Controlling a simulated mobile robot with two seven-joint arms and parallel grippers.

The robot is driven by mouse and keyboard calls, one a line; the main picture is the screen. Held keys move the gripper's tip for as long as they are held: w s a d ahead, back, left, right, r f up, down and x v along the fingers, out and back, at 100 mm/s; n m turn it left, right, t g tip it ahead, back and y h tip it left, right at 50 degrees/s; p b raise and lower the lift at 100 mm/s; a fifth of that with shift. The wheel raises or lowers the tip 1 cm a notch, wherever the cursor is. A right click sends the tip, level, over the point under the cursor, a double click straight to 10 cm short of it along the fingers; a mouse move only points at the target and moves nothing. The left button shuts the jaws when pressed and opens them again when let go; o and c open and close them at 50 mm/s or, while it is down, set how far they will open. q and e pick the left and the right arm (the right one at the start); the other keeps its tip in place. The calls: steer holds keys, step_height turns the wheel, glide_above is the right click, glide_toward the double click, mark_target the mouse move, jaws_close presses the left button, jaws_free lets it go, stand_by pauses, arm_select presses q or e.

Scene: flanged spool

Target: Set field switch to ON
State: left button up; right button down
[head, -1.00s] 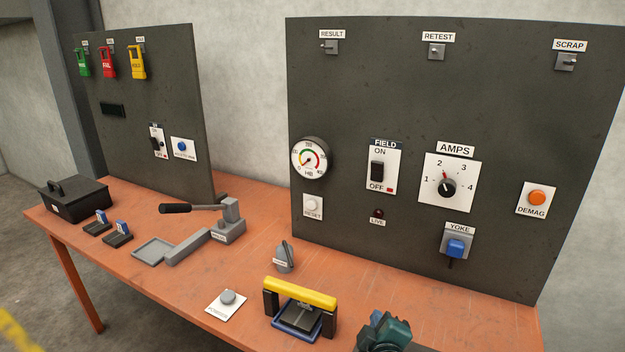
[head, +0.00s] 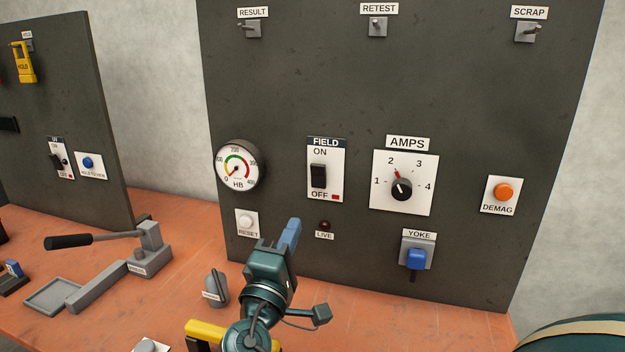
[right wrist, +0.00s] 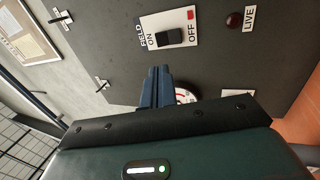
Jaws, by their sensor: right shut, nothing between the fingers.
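The FIELD switch (head: 318,175) is a black rocker on a white plate, with ON above, OFF below and a red mark beside OFF. It also shows in the right wrist view (right wrist: 169,37), turned sideways. I cannot tell for sure which way the rocker is tipped. The LIVE lamp (head: 324,225) below it is dark red and looks unlit. My right gripper (head: 291,232) has its blue fingers shut and empty, below and left of the switch in the head view. In the right wrist view its fingers (right wrist: 157,84) appear close to the switch plate but apart from it. My left gripper is out of view.
The HB gauge (head: 238,165) and RESET button (head: 247,221) are left of the switch. The AMPS dial (head: 401,188) is to its right, with the YOKE switch (head: 416,257) below that. A grey oilcan-like item (head: 215,289) stands on the orange bench near my right gripper.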

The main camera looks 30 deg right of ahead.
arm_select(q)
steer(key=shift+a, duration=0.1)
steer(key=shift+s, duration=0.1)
arm_select(e)
steer(key=shift+r, duration=0.1)
steer(key=p, duration=0.3)
glide_toward(318, 169)
steer(key=x, duration=0.5)
steer(key=shift+w+d+r, duration=0.1)
steer(key=shift+w+d, duration=0.1)
steer(key=shift+d, duration=0.15)
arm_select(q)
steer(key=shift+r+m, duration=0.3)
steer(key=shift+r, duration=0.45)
arm_select(e)
steer(key=shift+w+d+r, duration=0.1)
steer(key=shift+w+d, duration=0.25)
steer(key=shift+d, duration=0.05)
